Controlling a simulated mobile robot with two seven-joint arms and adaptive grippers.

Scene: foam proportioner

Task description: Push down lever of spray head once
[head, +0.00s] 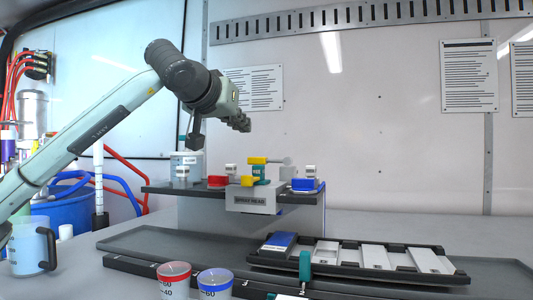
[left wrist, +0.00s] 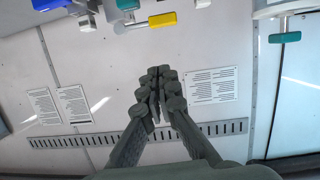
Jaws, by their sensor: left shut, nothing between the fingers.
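The spray head is a teal body (head: 260,176) with a yellow lever (head: 257,160) on top, standing on a grey block labelled SPRAY HEAD (head: 254,200). The lever looks about level, with a grey piece at its right end. My left gripper (head: 244,124) is shut and empty, above the lever and slightly left of it, clearly apart from it. In the left wrist view the shut fingers (left wrist: 160,78) are in the middle and the yellow lever (left wrist: 162,20) is near the top edge. My right gripper is not in view.
A red part (head: 217,181) and a blue part (head: 304,184) flank the spray head on the dark shelf (head: 160,189). A white container (head: 186,164) stands behind at left. A tray of panels (head: 375,256) and two measuring cups (head: 174,282) are in front. The air above the lever is clear.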

